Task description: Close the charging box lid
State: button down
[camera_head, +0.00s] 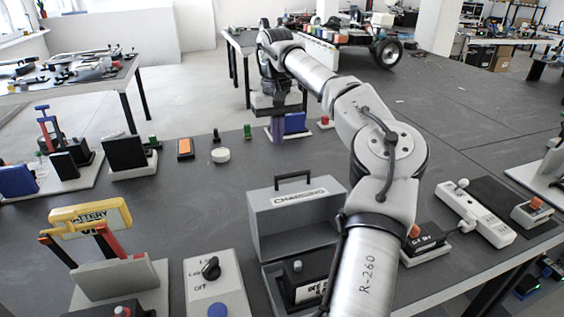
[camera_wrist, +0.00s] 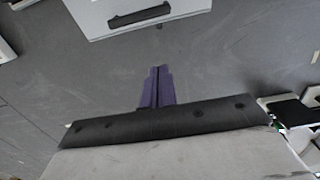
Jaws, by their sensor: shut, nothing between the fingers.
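The charging box lid (camera_head: 318,222) is a grey panel marked "CHARGING" with a black handle (camera_head: 294,177) on its upper edge. It stands raised at the back of the grey charging box base (camera_head: 272,285). A dark block with a white label (camera_head: 308,291) shows inside the base, and my arm hides its right part. My gripper (camera_head: 277,138) has purple fingers pointing down and is beyond the lid, apart from it. In the wrist view its fingers (camera_wrist: 157,88) are shut and empty. A pale panel with a black handle (camera_wrist: 139,16), likely the lid, is at the top.
A white power strip (camera_head: 474,214) lies to the right. A blue block (camera_head: 295,122) is beside my gripper. The table between gripper and lid looks mostly clear.

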jog(key=s+d+f+p, duration=0.1)
jog(key=s+f+p, duration=0.1)
jog(key=s+f, duration=0.2)
notch_tip(320, 180, down, 3)
jog(key=shift+r, duration=0.1)
dwell(0.3)
jog(key=shift+s, duration=0.1)
